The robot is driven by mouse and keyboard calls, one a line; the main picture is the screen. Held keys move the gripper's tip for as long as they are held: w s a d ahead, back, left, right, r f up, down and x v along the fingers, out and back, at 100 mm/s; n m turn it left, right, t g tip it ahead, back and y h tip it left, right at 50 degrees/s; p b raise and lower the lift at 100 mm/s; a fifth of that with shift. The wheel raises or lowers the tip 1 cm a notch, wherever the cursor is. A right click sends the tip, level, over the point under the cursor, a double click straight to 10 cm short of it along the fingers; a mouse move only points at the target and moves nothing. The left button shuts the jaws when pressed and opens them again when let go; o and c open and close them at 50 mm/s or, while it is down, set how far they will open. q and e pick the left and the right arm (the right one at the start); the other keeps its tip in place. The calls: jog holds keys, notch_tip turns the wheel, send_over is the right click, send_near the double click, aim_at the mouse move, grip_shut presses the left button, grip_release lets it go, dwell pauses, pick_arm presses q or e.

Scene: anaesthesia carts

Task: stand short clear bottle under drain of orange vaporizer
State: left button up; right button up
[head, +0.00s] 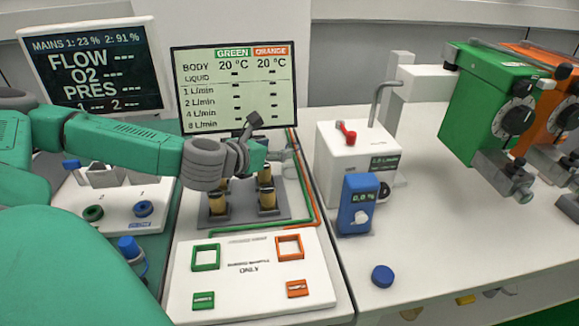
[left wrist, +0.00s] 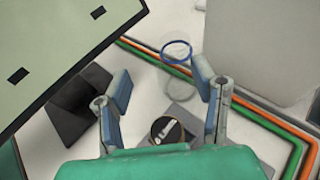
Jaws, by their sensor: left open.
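The orange vaporizer (head: 550,98) stands at the far right, partly behind the green vaporizer (head: 487,100). Metal drain fittings (head: 553,163) show low on its front. My left gripper (head: 268,142) is over the rack at the back of the middle cart, below the screen. In the left wrist view its two fingers (left wrist: 164,92) are spread with nothing gripped. A clear round vessel with a blue ring (left wrist: 176,51), seemingly the short clear bottle, stands just beyond the fingertips, nearer the right finger. It is not clearly made out in the head view. My right gripper is not in view.
Gold-topped bottles (head: 218,203) stand in the grey rack under my left gripper. The screen (head: 233,88) rises close behind. A white box with a red lever (head: 352,160) and a blue metering unit (head: 357,205) stand right of it. A blue cap (head: 382,276) lies on the clear right counter.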

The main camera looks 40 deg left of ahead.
aim_at(293, 147)
pick_arm(q)
jog(key=shift+w+d+r, duration=0.1)
jog(key=shift+w+d, duration=0.05)
jog(key=shift+d, duration=0.15)
jog(key=w+d, duration=0.2)
jog(key=shift+w+b, duration=0.4)
jog(key=shift+w+a+f, duration=0.15)
jog(key=shift+w+f, duration=0.1)
jog(key=shift+w, duration=0.2)
jog(key=shift+w+a+f, duration=0.15)
jog(key=shift+w+f, duration=0.1)
jog(key=shift+w, duration=0.2)
jog(key=shift+w+a+f, duration=0.1)
jog(key=shift+w+a, duration=0.05)
jog(key=shift+a, duration=0.1)
jog(key=shift+a+f, duration=0.1)
jog(key=shift+a, duration=0.35)
jog(key=shift+d, duration=0.15)
jog(key=c, duration=1)
jog(key=shift+d, duration=0.25)
grip_shut()
jog(key=shift+d, duration=0.3)
jog(key=shift+a+r, duration=0.1)
jog(key=shift+r, duration=0.1)
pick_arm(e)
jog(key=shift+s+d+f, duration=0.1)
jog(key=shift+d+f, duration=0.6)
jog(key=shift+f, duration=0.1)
